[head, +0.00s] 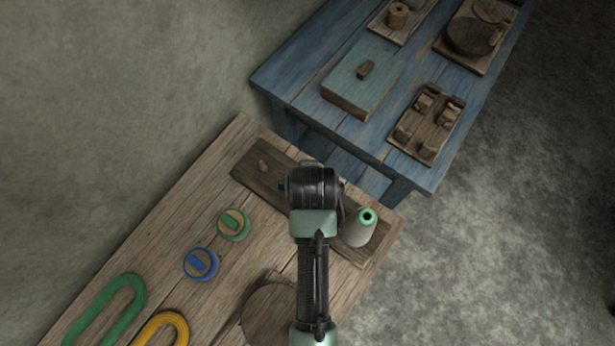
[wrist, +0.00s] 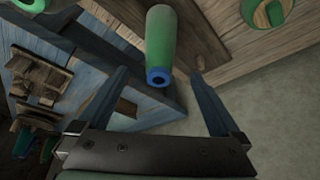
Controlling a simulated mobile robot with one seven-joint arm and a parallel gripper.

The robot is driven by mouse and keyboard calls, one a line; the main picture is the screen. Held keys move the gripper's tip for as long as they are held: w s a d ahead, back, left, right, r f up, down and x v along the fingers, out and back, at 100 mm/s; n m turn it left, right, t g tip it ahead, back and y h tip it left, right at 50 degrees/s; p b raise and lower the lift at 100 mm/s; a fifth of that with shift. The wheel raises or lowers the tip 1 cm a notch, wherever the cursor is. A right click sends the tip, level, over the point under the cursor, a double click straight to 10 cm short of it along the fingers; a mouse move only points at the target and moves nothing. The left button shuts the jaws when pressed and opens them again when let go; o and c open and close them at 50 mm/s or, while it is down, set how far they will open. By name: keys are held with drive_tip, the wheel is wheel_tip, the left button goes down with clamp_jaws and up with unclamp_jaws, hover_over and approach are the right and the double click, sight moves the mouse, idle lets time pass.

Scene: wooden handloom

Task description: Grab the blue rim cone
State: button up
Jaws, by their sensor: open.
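The blue rim cone (wrist: 160,48) shows in the wrist view as a green, tapering body with a blue ring around a dark hole at its near end. My gripper (wrist: 159,72) is open, one finger to each side of the cone in the picture, with visible gaps. The blue rim lies near the line between the fingertips; I cannot tell the exact depth. In the head view my arm hides this cone and the fingers. Another cone, pale with a green rim (head: 362,230), stands right of my arm in the head view.
The cones' dark wooden board (head: 252,180) lies on a brown table with a small peg (head: 263,165). Left are a green disc (head: 233,224) and a blue disc (head: 201,264). A blue table (head: 300,75) behind holds a box (head: 362,82) and wooden parts.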

drive_tip(key=shift+s+x, duration=0.1)
drive_tip(key=shift+x, duration=1.6)
drive_tip(key=shift+s+x, duration=0.15)
drive_tip(key=shift+x, duration=1.55)
drive_tip(key=shift+f, duration=0.1)
clamp_jaws()
